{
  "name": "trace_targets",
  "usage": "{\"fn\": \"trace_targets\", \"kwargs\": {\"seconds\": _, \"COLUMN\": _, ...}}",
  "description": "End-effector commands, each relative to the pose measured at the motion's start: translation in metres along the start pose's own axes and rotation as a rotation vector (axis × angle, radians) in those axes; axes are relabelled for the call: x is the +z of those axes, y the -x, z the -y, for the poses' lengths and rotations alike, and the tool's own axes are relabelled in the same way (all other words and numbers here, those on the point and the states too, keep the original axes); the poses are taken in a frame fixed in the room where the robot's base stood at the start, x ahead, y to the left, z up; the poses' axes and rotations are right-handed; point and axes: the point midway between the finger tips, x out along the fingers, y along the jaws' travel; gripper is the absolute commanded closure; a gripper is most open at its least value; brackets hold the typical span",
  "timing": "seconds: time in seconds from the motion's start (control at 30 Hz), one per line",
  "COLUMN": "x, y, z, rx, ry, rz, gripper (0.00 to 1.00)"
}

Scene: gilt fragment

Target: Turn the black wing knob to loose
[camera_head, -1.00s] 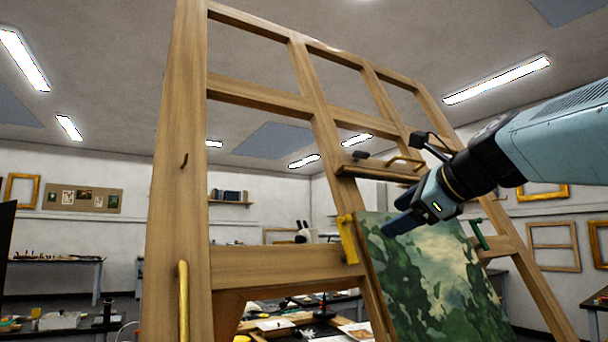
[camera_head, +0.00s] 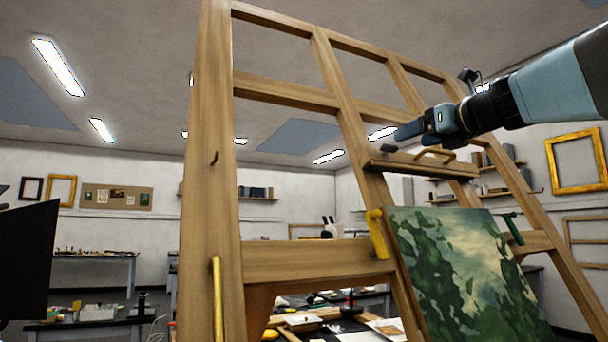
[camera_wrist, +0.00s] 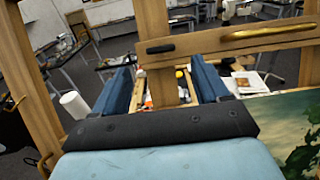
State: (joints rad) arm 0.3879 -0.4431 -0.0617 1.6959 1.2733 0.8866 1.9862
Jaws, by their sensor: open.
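The black wing knob (camera_head: 388,150) sits at the left end of a wooden crossbar (camera_head: 420,168) on the easel. In the wrist view the knob (camera_wrist: 160,48) is a dark, rounded bar lying crosswise on the wood. My gripper (camera_head: 408,132) is just above and to the right of the knob in the head view. In the wrist view my gripper (camera_wrist: 160,64) has its two blue fingers wide apart, with nothing between them. The knob appears beyond the fingertips, roughly centred between them, and apart from them as far as I can see.
A brass handle (camera_head: 435,155) stands on the same crossbar, right of the knob. A green landscape painting (camera_head: 465,270) rests below, between a yellow clamp (camera_head: 376,232) and a green clamp (camera_head: 513,228). The easel's thick left post (camera_head: 205,180) stands clear of the arm.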

Motion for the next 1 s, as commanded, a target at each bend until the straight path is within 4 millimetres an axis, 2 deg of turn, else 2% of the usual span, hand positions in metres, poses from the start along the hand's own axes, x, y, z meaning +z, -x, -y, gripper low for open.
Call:
{"fn": "trace_targets", "kwargs": {"seconds": 0.2, "x": -0.001, "y": -0.039, "z": 0.001, "rx": -0.001, "ry": 0.001, "rz": -0.002, "gripper": 0.26}}
{"fn": "trace_targets", "kwargs": {"seconds": 0.43, "x": 0.0, "y": -0.066, "z": 0.0, "rx": -0.001, "ry": 0.002, "rz": -0.001, "gripper": 0.26}}
{"fn": "trace_targets", "kwargs": {"seconds": 0.6, "x": 0.0, "y": -0.075, "z": 0.0, "rx": -0.001, "ry": 0.001, "rz": 0.0, "gripper": 0.26}}
{"fn": "trace_targets", "kwargs": {"seconds": 0.87, "x": 0.0, "y": -0.076, "z": 0.0, "rx": -0.001, "ry": 0.002, "rz": 0.0, "gripper": 0.26}}
{"fn": "trace_targets", "kwargs": {"seconds": 1.0, "x": 0.0, "y": -0.076, "z": 0.0, "rx": -0.001, "ry": 0.002, "rz": 0.0, "gripper": 0.36}}
